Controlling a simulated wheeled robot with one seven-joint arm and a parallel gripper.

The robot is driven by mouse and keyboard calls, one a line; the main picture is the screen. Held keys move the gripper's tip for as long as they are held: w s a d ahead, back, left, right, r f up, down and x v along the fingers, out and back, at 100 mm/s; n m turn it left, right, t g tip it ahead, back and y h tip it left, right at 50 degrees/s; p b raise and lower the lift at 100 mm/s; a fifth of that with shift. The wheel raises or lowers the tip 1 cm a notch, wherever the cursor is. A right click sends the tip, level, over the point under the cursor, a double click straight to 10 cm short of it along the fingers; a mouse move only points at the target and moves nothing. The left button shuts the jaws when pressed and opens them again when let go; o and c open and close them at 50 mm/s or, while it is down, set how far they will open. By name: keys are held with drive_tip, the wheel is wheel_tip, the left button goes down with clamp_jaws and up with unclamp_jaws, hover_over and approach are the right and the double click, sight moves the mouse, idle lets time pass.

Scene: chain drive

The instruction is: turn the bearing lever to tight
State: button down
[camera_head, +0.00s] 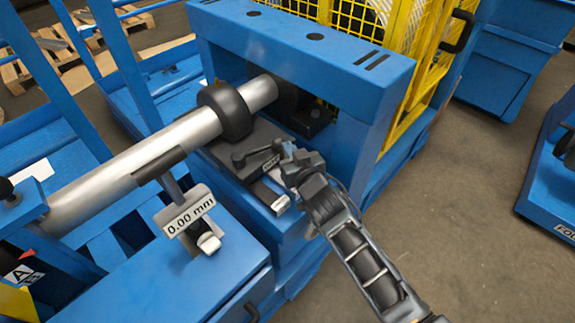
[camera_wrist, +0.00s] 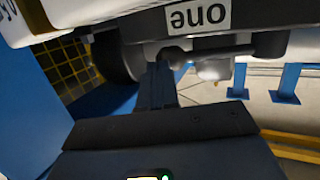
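The bearing lever (camera_head: 258,151) is a short dark lever with a rounded end at its left, on the dark bearing block beside the black collar (camera_head: 228,110) on the shaft. Its right end lies close to my gripper (camera_head: 288,154), which reaches in from the lower right. Whether they touch is unclear. In the wrist view the fingers of my gripper (camera_wrist: 158,84) look closed together as one narrow dark bar, with nothing clearly between them. Dark parts lie just past the tips. A label (camera_head: 270,164) sits below the lever, too small to read.
The silver shaft (camera_head: 140,160) runs from lower left into the blue frame (camera_head: 300,42). A gauge sign (camera_head: 188,211) reads 0.00 mm. A yellow mesh guard (camera_head: 420,60) stands behind. Open floor (camera_head: 455,220) lies right.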

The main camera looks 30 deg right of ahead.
drive_tip(key=shift+w+d, duration=0.25)
drive_tip(key=shift+w, duration=0.3)
drive_tip(key=shift+s, duration=0.1)
